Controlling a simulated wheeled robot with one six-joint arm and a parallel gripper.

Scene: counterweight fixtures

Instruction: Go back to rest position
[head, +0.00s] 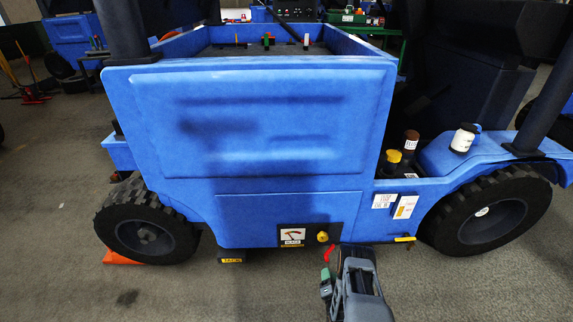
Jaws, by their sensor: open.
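My gripper (352,262) is low in the head view, right of centre, in front of the blue vehicle's lower front edge. It is open. I see it from behind and above, so its fingertips are partly hidden and I make out nothing held in it. A small red piece (330,253) shows just left of it, close to the vehicle's lower edge. I cannot tell whether the gripper touches it.
The blue vehicle (250,120) fills the middle. Its front panel has a gauge plate (292,236) and a yellow knob (322,237). Black tyres (145,232) stand either side, with an orange chock (120,258) at the left one. Bare floor (200,295) lies in front.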

